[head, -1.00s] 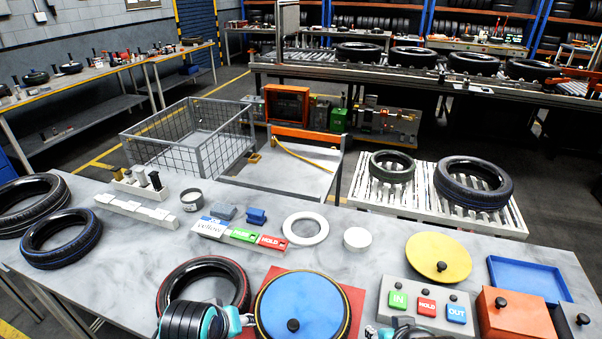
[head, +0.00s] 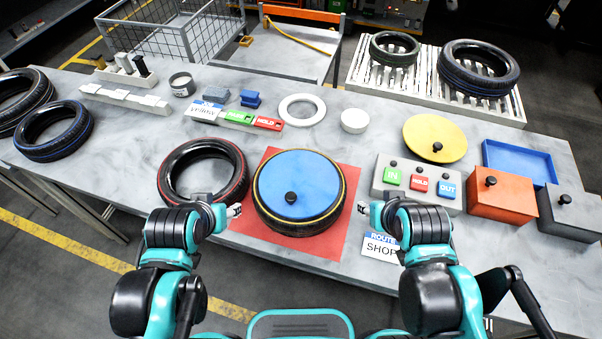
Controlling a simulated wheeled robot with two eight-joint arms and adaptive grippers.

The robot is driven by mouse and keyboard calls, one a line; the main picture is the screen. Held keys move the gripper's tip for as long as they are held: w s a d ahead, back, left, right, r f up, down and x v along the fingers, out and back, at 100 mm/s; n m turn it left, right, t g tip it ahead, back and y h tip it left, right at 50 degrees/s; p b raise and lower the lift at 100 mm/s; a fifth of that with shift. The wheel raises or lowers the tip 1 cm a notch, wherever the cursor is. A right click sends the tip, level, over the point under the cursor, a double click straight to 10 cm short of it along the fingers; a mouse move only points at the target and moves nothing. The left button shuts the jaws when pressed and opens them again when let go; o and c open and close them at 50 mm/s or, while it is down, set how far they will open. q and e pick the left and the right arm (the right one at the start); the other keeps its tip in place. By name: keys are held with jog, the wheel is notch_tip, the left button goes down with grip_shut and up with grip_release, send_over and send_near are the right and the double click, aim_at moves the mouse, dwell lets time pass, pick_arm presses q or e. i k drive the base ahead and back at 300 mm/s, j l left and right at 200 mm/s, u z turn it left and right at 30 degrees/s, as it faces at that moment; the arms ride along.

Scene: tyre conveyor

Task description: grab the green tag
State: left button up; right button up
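The green tag (head: 239,118) lies flat in a row on the grey table, between a white-and-blue "yellow" card (head: 203,110) and a red "HOLD" tag (head: 268,123). My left gripper (head: 236,210) is near the front edge of the table, in front of the red-striped tyre, well apart from the green tag. My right gripper (head: 364,208) is at the right edge of the red mat, near a "ROUTE SHOP" card (head: 381,247). Both grippers look empty; their fingers are too small to tell whether they are open.
A blue-lidded tyre (head: 300,185) sits on a red mat (head: 335,240) at the middle. A red-striped tyre (head: 203,170) lies left of it. A button panel (head: 420,190) and an orange box (head: 500,200) stand at right. A white ring (head: 302,110) lies right of the tags.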

aim_at(232, 115)
jog(key=i+j, duration=0.1)
jog(key=j, duration=0.25)
jog(key=i+j+z, duration=0.15)
jog(key=j+z, duration=0.25)
jog(key=j, duration=0.45)
jog(key=j+z, duration=0.4)
jog(key=j, duration=0.4)
jog(key=z, duration=0.85)
